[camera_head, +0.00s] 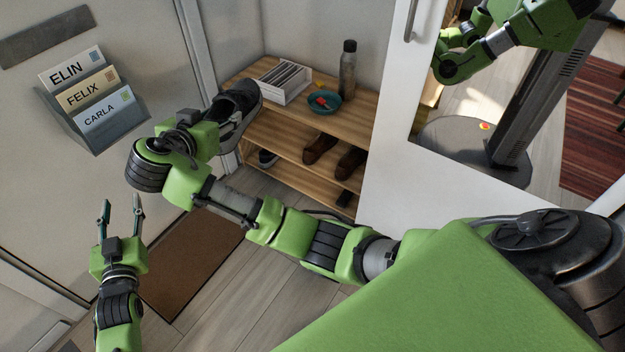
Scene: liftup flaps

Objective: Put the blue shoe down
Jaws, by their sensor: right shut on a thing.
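A dark shoe (240,101), blackish with a paler sole, is tilted at the left end of the wooden shoe rack (338,122). My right gripper (213,122) is shut on it from the left; the arm hides most of the fingers. I cannot tell whether the shoe touches the rack's top board. My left gripper (121,202) is open and empty at the lower left, above the floor and apart from the shoe.
The rack top holds a white box (285,82), a teal bowl (324,103) and a grey bottle (348,70). Brown shoes (320,147) stand below. A letter holder (95,110) hangs on the left. A brown mat (190,262) lies on the floor. A mirror (475,140) is at right.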

